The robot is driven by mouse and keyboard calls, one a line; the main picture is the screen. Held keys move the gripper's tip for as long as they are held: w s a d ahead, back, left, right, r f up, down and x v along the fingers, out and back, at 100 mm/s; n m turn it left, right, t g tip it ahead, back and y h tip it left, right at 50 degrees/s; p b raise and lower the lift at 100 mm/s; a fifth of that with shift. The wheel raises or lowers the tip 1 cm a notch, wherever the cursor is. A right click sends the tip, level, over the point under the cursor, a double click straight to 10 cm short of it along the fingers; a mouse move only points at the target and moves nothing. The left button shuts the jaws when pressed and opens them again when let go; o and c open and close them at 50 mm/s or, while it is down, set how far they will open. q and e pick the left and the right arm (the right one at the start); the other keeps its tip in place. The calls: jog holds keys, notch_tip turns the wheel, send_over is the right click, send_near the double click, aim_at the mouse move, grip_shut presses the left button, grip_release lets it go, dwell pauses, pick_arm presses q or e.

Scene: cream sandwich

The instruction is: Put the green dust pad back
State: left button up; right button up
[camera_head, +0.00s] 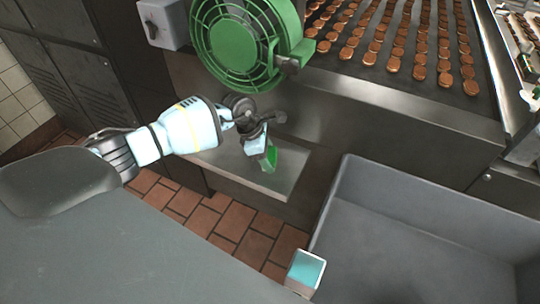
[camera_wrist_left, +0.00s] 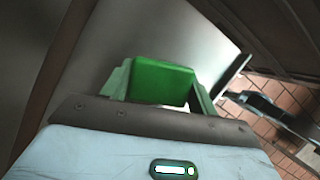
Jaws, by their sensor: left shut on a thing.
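The green dust pad shows in the left wrist view (camera_wrist_left: 160,82) as a green block between the two fingers. In the head view the pad (camera_head: 271,157) is a small green patch at the end of my left arm, partly hidden by the gripper. My left gripper (camera_head: 265,152) is shut on the pad. It holds the pad over or at a light metal shelf (camera_head: 282,187) below the green fan. I cannot tell whether the pad touches the shelf. My right gripper is not in view.
A green caged fan (camera_head: 232,48) stands just above the gripper in the picture. A conveyor with rows of brown biscuits (camera_head: 420,58) runs at the upper right. A large grey bin (camera_head: 400,265) fills the lower right. Red tile floor (camera_head: 238,222) shows below the shelf.

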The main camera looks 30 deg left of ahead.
pick_arm(q)
jog(key=shift+s+a+r, duration=0.1)
jog(key=shift+a, duration=0.1)
jog(key=shift+d, duration=0.2)
jog(key=o, duration=0.6)
jog(key=shift+o, duration=1.3)
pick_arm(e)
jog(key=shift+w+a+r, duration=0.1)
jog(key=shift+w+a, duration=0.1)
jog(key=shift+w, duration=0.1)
